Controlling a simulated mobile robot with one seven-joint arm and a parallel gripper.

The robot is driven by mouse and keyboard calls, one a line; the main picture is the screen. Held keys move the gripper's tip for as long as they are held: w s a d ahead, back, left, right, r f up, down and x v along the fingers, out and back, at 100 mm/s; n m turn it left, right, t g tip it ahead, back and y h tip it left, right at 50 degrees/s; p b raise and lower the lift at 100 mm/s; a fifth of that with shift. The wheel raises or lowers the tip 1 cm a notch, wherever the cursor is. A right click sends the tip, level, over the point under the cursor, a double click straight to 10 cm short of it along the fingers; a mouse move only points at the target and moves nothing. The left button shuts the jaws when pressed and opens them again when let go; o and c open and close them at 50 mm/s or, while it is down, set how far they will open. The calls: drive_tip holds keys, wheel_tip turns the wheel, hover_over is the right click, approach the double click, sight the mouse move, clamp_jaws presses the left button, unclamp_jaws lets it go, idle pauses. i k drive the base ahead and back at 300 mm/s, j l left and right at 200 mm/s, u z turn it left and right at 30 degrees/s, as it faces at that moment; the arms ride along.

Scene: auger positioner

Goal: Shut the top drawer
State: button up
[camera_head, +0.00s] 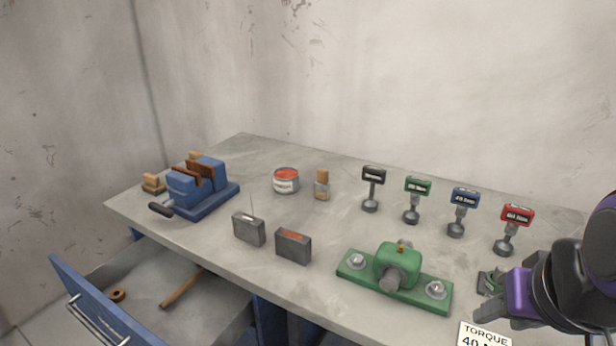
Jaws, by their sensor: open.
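The top drawer, with its blue front (105,308) and pale bar handle, stands pulled out from under the workbench at the lower left. Its inside is visible and holds a brown ring (118,295) and a wooden handle (183,288). The drawer's near part is cut off by the frame edge. My gripper (490,299), purple and black, is at the lower right, over the bench's right end and far from the drawer. It is open; I see nothing held, though a small green and dark item shows beside its fingers.
The grey bench (215,242) carries a blue vise (200,188), a can (286,180), a small bottle (322,185), two dark boxes (293,246), a green bearing block (395,275), several labelled tools (462,209) and a torque card (484,336). Walls close the back and left.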

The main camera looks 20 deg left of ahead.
sight(214, 311)
drive_tip(key=u, duration=2.2)
drive_tip(key=i+j+u, duration=0.8)
drive_tip(key=k+j+z, duration=0.15)
drive_tip(key=j, duration=0.15)
drive_tip(key=k+j+z, duration=0.15)
drive_tip(key=j, duration=0.15)
drive_tip(key=k, duration=0.15)
drive_tip(key=i+l+u, duration=0.3)
drive_tip(key=i+l, duration=0.1)
drive_tip(key=l, duration=0.1)
